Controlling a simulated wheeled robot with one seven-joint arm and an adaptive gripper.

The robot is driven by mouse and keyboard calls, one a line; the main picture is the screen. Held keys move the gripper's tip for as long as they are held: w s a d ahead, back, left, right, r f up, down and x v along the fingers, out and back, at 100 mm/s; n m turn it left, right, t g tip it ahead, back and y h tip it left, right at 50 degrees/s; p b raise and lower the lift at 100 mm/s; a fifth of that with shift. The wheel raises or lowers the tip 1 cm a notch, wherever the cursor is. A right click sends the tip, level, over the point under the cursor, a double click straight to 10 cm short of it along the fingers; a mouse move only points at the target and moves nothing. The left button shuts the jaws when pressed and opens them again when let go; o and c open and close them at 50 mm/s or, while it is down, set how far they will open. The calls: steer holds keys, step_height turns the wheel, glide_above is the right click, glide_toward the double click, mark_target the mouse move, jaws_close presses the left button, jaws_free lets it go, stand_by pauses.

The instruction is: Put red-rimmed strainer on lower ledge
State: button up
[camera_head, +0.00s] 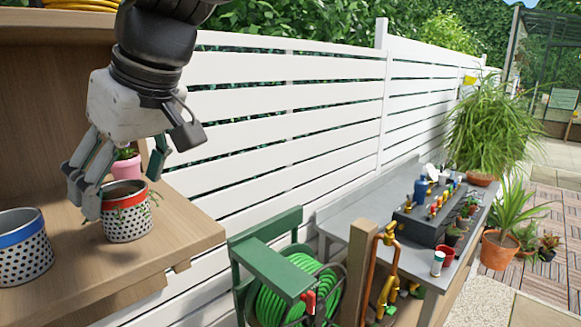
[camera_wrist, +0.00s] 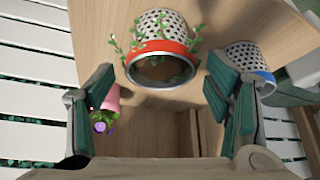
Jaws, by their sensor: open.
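The red-rimmed strainer (camera_head: 127,216) is a white perforated pot with a red band, standing upright on a wooden ledge (camera_head: 190,215). Green sprigs trail over its sides. It also shows in the wrist view (camera_wrist: 161,50), ahead of the fingers. My gripper (camera_head: 112,180) is open just above and beside it, with one finger near its left side. In the wrist view my gripper (camera_wrist: 160,110) has its fingers wide apart, with the strainer's red rim beyond the gap between them. I cannot tell whether a finger touches it.
A blue-rimmed strainer (camera_head: 24,246) stands close on the left of the ledge. A pink pot with a plant (camera_head: 126,164) sits behind. A green hose reel (camera_head: 285,285) and a grey workbench (camera_head: 370,205) are to the right. A white fence (camera_head: 290,100) runs behind.

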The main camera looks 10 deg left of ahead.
steer(key=v, duration=1.1)
steer(key=w+d+f+m+t+h, duration=0.1)
steer(key=w+d+f+m+t, duration=0.2)
steer(key=d, duration=0.9)
steer(key=s+d+f+m+h, duration=0.1)
steer(key=s+d+f+m, duration=0.2)
steer(key=d+f, duration=0.4)
steer(key=s+d+f+m+h, duration=0.2)
steer(key=d+f+m, duration=0.3)
steer(key=d, duration=0.6)
steer(key=s+d+f+m+h, duration=0.1)
steer(key=s+d+f+m, duration=0.2)
steer(key=d+f, duration=0.5)
steer(key=shift+s+d+f+m+t+h, duration=0.3)
steer(key=shift+s+d+f+m+h, duration=0.05)
steer(key=shift+s+d+m+h, duration=0.1)
